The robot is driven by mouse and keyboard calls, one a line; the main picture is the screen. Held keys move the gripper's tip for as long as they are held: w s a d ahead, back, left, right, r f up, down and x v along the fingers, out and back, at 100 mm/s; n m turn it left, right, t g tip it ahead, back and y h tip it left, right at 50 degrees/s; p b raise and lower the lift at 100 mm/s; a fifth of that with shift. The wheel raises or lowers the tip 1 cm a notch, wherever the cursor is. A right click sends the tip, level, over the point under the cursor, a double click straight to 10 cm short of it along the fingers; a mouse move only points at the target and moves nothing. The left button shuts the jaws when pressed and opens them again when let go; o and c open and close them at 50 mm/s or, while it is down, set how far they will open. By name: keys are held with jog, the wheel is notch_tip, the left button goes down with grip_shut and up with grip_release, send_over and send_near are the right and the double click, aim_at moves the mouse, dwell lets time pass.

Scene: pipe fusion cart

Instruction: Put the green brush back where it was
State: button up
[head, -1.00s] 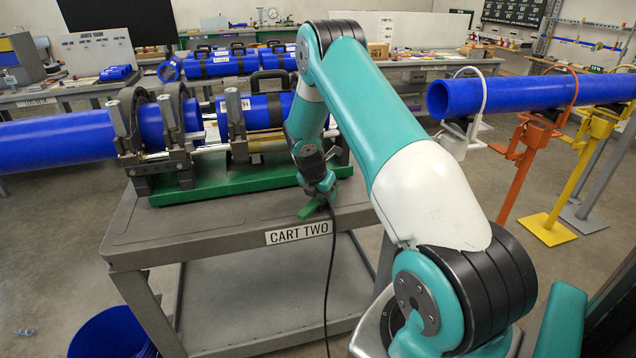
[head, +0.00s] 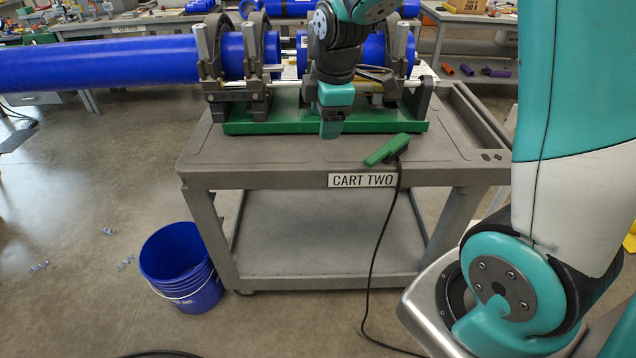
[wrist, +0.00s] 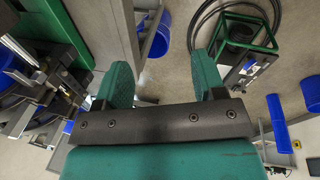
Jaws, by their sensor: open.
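A green handle-like object (head: 387,149) lies on the cart top near the front edge, above the CART TWO label. A black cord runs from its dark end over the edge. I cannot tell surely whether it is the green brush; no other brush is clear. My gripper (head: 332,130) hangs over the cart, in front of the fusion machine, left of the green object and apart from it. In the wrist view my gripper (wrist: 163,78) has its two teal fingers wide apart, with nothing between them.
The fusion machine's green base (head: 270,122) sits on the grey cart (head: 250,165), with a blue pipe (head: 110,62) clamped on it. A blue bucket (head: 182,268) stands on the floor at left. The wrist view shows a green-framed unit (wrist: 245,50) beside coiled black hose.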

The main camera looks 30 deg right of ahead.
jog(key=s+a+r+m+g+y, duration=0.1)
jog(key=s+a+r+m+y, duration=0.1)
jog(key=s+a, duration=0.6)
jog(key=s+a+r+m+g+y, duration=0.1)
jog(key=s+a+r+m, duration=0.3)
jog(key=s+a, duration=0.4)
jog(key=s+m+y, duration=0.1)
jog(key=s, duration=0.5)
jog(key=shift+a+r, duration=0.2)
jog(key=shift+a, duration=0.2)
